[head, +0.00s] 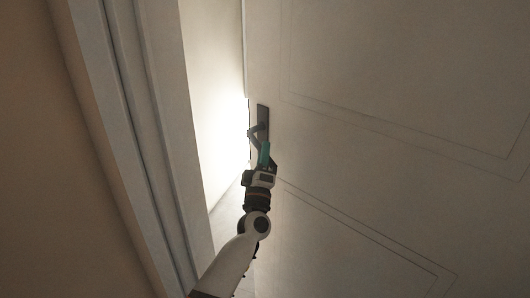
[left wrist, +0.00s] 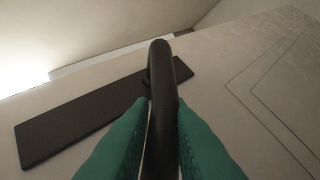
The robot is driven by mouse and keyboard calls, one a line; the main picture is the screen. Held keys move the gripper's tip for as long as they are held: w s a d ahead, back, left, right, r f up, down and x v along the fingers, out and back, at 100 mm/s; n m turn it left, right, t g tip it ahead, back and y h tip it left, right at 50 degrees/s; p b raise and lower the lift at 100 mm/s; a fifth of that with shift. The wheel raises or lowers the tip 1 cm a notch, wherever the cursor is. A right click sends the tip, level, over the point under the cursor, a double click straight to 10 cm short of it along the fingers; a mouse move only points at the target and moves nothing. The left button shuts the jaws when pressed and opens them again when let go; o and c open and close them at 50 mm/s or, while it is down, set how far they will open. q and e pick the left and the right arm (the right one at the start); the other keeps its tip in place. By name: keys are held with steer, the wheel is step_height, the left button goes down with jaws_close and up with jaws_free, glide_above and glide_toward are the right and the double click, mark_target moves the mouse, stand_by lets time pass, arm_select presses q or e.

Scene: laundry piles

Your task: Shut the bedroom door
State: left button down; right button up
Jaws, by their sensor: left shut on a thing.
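The bedroom door (head: 380,130) is a pale panelled leaf that fills the right of the head view. It stands ajar, with a bright gap between its edge and the frame (head: 158,130). Its dark handle (head: 254,135) sits on a dark backplate (head: 263,114) near the door's edge. My left gripper (head: 264,155) is at the handle, its teal fingers shut on it. In the left wrist view the handle (left wrist: 162,90) runs between the two teal fingers, and the backplate (left wrist: 60,125) lies behind it. My right gripper is not in view.
A brown wall (head: 50,170) stands left of the door frame. Through the gap a brightly lit pale surface (head: 215,90) shows, with a small strip of pale floor (head: 228,212) low down. No loose objects are in view.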

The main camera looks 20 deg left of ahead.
arm_select(q)
steer(key=s+a+n+g+y+p, duration=0.1)
steer(key=s+n+g+y+p, duration=0.3)
steer(key=s, duration=2.2)
steer(key=n+y+p, duration=0.1)
steer(key=y+p, duration=0.3)
steer(key=y, duration=0.1)
steer(key=shift+s+a+f+y+p, duration=0.25)
steer(key=shift+s+a+y+p, duration=0.05)
steer(key=shift+s+a, duration=0.1)
steer(key=c, duration=1.7)
jaws_free()
steer(key=o, duration=0.3)
steer(key=shift+s+d+r, duration=0.1)
steer(key=shift+s, duration=0.1)
steer(key=shift+o, duration=0.2)
steer(key=shift+s+r, duration=0.15)
steer(key=shift+s, duration=0.1)
steer(key=shift+w, duration=0.2)
